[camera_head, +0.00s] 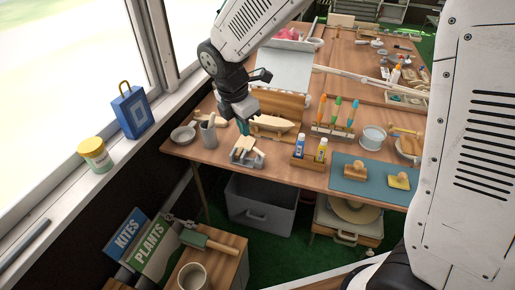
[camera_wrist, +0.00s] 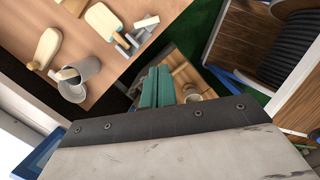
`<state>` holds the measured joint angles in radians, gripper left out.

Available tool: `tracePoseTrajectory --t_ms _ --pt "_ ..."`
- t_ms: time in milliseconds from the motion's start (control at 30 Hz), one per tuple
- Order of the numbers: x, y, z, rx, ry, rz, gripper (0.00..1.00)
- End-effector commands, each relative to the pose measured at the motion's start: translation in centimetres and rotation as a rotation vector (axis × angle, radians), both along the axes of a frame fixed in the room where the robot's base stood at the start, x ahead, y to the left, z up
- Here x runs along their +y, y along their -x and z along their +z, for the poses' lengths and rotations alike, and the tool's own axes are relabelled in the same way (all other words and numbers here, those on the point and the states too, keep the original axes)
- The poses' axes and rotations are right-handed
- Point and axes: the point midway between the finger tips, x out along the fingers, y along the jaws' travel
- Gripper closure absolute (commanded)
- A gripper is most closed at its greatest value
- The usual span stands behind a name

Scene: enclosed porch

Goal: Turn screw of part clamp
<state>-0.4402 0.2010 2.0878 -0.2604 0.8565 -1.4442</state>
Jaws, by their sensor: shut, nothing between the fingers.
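The part clamp (camera_head: 247,160) is a small grey vise near the front left edge of the wooden table (camera_head: 300,175), with pale wooden pieces at it. In the wrist view the clamp (camera_wrist: 128,42) shows beyond my fingers, close to the table edge. Its screw is too small to make out surely. My gripper (camera_head: 242,128) appears just above the clamp in the head view. In the wrist view its two teal fingers (camera_wrist: 158,76) are together and empty, apart from the clamp.
A grey cup (camera_head: 208,132) with tools stands left of the clamp. Paint bottles (camera_head: 299,147) stand to the right, and a rack with coloured handles (camera_head: 334,130) is behind them. A grey bin (camera_head: 262,208) is under the table. The window sill lies at left.

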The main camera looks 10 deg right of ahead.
Motion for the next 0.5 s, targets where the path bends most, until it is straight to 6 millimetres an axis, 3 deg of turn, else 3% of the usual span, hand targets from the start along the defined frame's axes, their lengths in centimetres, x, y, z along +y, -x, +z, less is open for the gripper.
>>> tracePoseTrajectory --t_ms 233,500 --pt "-0.5 -0.2 -2.5 0.008 0.004 0.024 1.00" --pt "-1.5 -0.7 -8.2 0.008 0.005 0.023 1.00"
